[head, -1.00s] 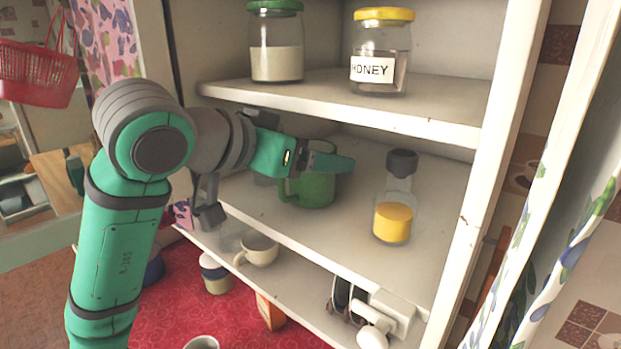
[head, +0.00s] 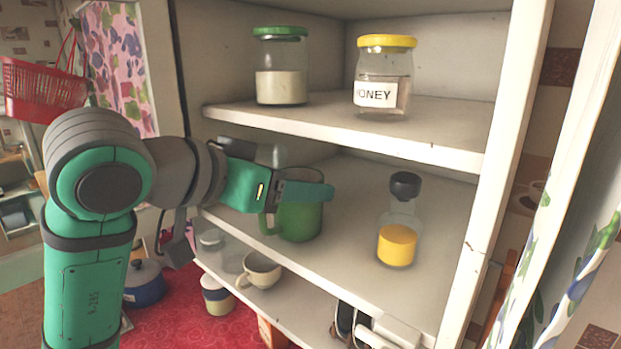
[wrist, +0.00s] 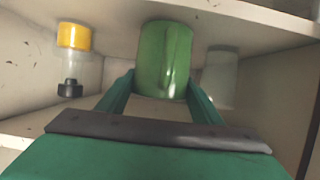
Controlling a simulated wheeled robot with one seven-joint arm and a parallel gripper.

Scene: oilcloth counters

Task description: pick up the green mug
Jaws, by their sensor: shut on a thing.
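The green mug (head: 298,222) is at the middle shelf, with its handle to the left in the head view. My gripper (head: 328,192) reaches in from the left and is shut on the mug near its upper part. In the wrist view the mug (wrist: 164,58) sits between my two fingers (wrist: 160,92). The fingers and wrist hide part of the mug's rim in the head view. I cannot tell whether its base touches the shelf.
A bottle with yellow contents (head: 397,245) stands right of the mug. A clear glass (wrist: 220,72) is near the mug. The upper shelf (head: 330,117) is close above, holding a green-lidded jar (head: 281,85) and a honey jar (head: 384,92). A cream cup (head: 262,270) stands below.

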